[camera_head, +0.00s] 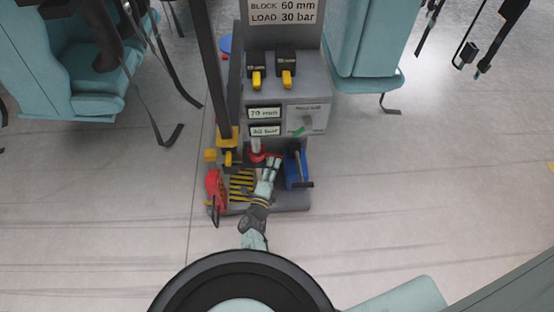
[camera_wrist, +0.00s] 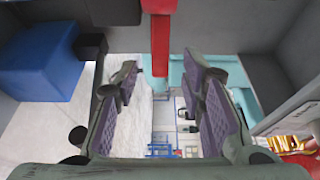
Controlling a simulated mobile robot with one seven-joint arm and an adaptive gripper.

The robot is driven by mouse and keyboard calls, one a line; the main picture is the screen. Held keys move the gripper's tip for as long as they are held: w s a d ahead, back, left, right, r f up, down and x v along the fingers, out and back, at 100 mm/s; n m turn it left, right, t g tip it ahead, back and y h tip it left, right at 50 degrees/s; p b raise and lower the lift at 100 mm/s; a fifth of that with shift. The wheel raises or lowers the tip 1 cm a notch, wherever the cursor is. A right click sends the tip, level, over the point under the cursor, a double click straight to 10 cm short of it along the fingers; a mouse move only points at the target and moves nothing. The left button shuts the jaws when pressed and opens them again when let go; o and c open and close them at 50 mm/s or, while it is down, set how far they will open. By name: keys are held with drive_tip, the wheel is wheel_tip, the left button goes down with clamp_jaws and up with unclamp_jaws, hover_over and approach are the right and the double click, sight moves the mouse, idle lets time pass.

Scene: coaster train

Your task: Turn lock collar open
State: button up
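In the head view, a red part (camera_head: 257,155) that may be the lock collar sits under a pale cylinder on the grey machine. My gripper (camera_head: 268,165) reaches up to it from below, at its right side. In the wrist view, my gripper (camera_wrist: 161,68) is open, its purple-padded fingers wide apart. A red bar (camera_wrist: 160,40) hangs from the top, its lower end in line with the gap between the fingertips. I cannot tell whether it touches them. A gold and red part (camera_wrist: 290,143) shows at the lower right; I cannot tell which part is the collar.
A blue block with a lever (camera_head: 296,170) stands just right of my gripper. A red lever part (camera_head: 214,186) and yellow-black stripes (camera_head: 241,183) are to the left. Two yellow-handled switches (camera_head: 287,79) are higher up. Teal seats (camera_head: 365,50) flank the machine. Floor to the right is clear.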

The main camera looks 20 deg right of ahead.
sight(265, 154)
drive_tip(key=b+x, duration=0.2)
drive_tip(key=x, duration=0.3)
drive_tip(key=shift+w+d, duration=0.1)
drive_tip(key=shift+w, duration=0.1)
drive_tip(key=shift+c, duration=0.4)
clamp_jaws()
idle(0.3)
